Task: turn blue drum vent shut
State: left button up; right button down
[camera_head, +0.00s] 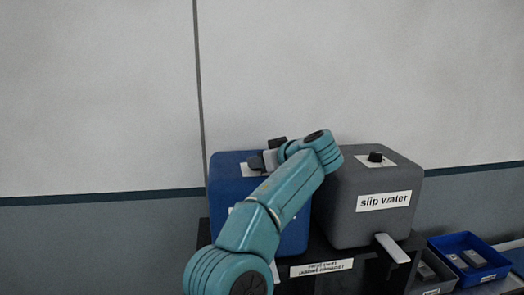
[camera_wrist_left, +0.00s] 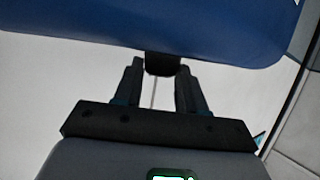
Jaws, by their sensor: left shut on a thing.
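The blue drum (camera_head: 226,190) stands on a black stand, partly hidden behind my left arm. Its top and one side also show in the left wrist view (camera_wrist_left: 215,30) as a blue surface across the upper part. The drum's vent is a dark knob (camera_wrist_left: 160,63) in the left wrist view, between the fingertips. My left gripper (camera_head: 257,162) is at the top of the blue drum, over a white patch, shut on the vent knob. In the head view the fingers and wrist hide the knob, so its turn angle cannot be told.
A grey drum (camera_head: 345,205) labelled "slip water" stands close on the right, with its own black knob (camera_head: 375,157) on top and a pale lever (camera_head: 392,248) in front. A blue bin (camera_head: 455,243) lies further right. The wall behind is bare.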

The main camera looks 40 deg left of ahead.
pick_arm(q)
jog(key=shift+f+n+g+p, duration=0.15)
jog(key=shift+n+g+p, duration=0.2)
jog(key=shift+g, duration=0.15)
jog(key=shift+f, duration=0.1)
jog(key=o, duration=1)
jog(key=shift+o, duration=0.2)
jog(key=shift+a, duration=0.25)
jog(key=shift+w, duration=0.1)
jog(key=shift+d+r, duration=0.2)
